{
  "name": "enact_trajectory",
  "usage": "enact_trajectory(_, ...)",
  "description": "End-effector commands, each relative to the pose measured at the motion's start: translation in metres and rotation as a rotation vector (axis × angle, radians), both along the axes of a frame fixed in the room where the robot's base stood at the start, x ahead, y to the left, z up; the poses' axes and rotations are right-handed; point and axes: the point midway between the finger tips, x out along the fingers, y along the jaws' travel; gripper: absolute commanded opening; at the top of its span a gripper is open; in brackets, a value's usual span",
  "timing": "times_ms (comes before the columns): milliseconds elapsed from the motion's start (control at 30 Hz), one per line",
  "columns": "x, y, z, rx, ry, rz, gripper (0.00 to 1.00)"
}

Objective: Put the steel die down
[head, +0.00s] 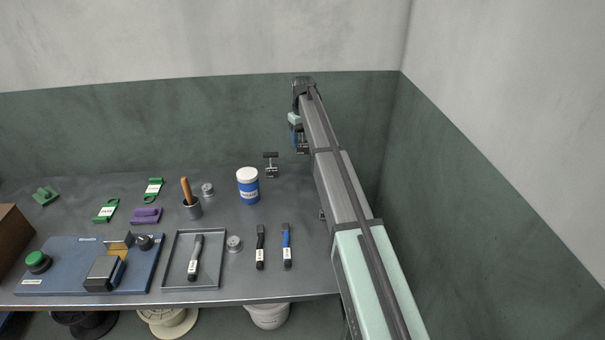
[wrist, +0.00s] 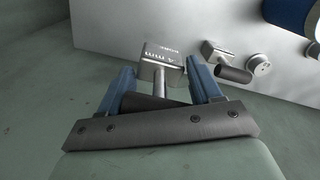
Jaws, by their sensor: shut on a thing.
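My gripper (head: 297,131) is at the far right back of the bench, its blue fingers shut on the dark handle of a steel die. In the wrist view the steel die (wrist: 160,55) shows a grey block marked "4 mm", a short stem, and the handle between the fingers. In the head view the held die (head: 302,149) is small, partly hidden by my arm, and appears above the bench. A similar steel piece with a dark handle (head: 271,170) stands on the bench to its left; it also shows in the wrist view (wrist: 214,52).
A blue jar with a white lid (head: 248,185) stands left of that piece. A small round grey piece (wrist: 258,64) shows beyond it in the wrist view. Two pens, a grey tray (head: 176,260) and a blue panel (head: 60,258) lie nearer the front. Walls stand behind and right.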

Motion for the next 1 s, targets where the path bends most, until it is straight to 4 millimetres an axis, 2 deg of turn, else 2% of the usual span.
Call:
enact_trajectory(167, -0.001, 0.000, -0.013, 0.000, -0.002, 0.018, 0.06)
enact_trajectory(433, -0.002, 0.000, -0.053, 0.000, -0.001, 0.017, 0.06)
enact_trajectory(667, -0.001, 0.000, -0.068, 0.000, -0.003, 0.017, 0.06)
enact_trajectory(900, -0.001, 0.000, -0.095, 0.000, -0.002, 0.016, 0.06)
enact_trajectory(1000, -0.001, 0.000, -0.100, 0.000, -0.003, 0.016, 0.06)
